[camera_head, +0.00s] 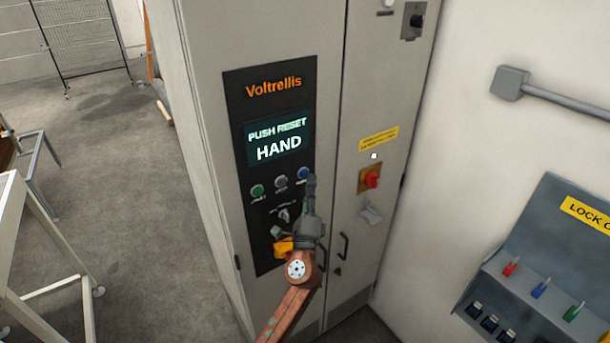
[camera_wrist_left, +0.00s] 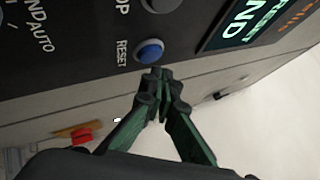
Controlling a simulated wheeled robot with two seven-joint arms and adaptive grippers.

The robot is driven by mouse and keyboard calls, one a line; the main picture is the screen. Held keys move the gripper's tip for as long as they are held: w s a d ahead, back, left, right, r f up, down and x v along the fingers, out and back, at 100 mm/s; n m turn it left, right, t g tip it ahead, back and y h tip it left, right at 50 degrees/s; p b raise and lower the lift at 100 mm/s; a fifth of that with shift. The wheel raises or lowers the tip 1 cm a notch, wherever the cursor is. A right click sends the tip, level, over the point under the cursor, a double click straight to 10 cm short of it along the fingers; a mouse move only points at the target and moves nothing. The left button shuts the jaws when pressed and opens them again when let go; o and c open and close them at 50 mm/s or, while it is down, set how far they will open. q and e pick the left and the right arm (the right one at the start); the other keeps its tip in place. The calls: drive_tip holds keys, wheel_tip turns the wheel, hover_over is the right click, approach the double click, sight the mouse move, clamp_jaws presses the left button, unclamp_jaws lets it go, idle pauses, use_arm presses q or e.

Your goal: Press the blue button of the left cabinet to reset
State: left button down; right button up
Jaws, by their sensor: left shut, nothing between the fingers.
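The left cabinet (camera_head: 215,100) is grey with a black control panel (camera_head: 240,165) whose screen (camera_head: 278,140) reads "PUSH RESET" and "HAND". The blue button (camera_head: 304,173) is the rightmost of three in a row below the screen. In the left wrist view the blue button (camera_wrist_left: 149,51) is labelled RESET. My left gripper (camera_head: 311,182) is shut and empty, its fingertips just below and beside the blue button. In the left wrist view my left gripper (camera_wrist_left: 157,74) overlaps the button's lower edge; I cannot tell whether it touches. My right gripper is not in view.
A green button (camera_head: 257,192) and a grey button (camera_head: 281,183) sit left of the blue one, with a selector switch (camera_head: 283,214) below. A red rotary switch (camera_head: 372,178) is on the neighbouring door. A lockout board (camera_head: 530,250) hangs at the right.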

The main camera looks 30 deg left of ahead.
use_arm(q)
drive_tip(key=shift+w+a, duration=0.1)
drive_tip(key=shift+a, duration=0.1)
idle(0.5)
drive_tip(key=shift+w+a, duration=0.1)
drive_tip(key=shift+a, duration=0.15)
drive_tip(key=shift+w+a, duration=0.1)
drive_tip(key=shift+a, duration=0.25)
idle(0.6)
drive_tip(key=shift+d, duration=0.15)
drive_tip(key=shift+s+d, duration=0.3)
drive_tip(key=shift+d, duration=0.3)
drive_tip(key=shift+d, duration=0.1)
drive_tip(key=d, duration=0.1)
drive_tip(key=s+d, duration=0.1)
drive_tip(key=d, duration=0.1)
drive_tip(key=s+d, duration=0.1)
drive_tip(key=shift+d, duration=0.25)
idle(0.4)
drive_tip(key=shift+w, duration=0.1)
idle(0.5)
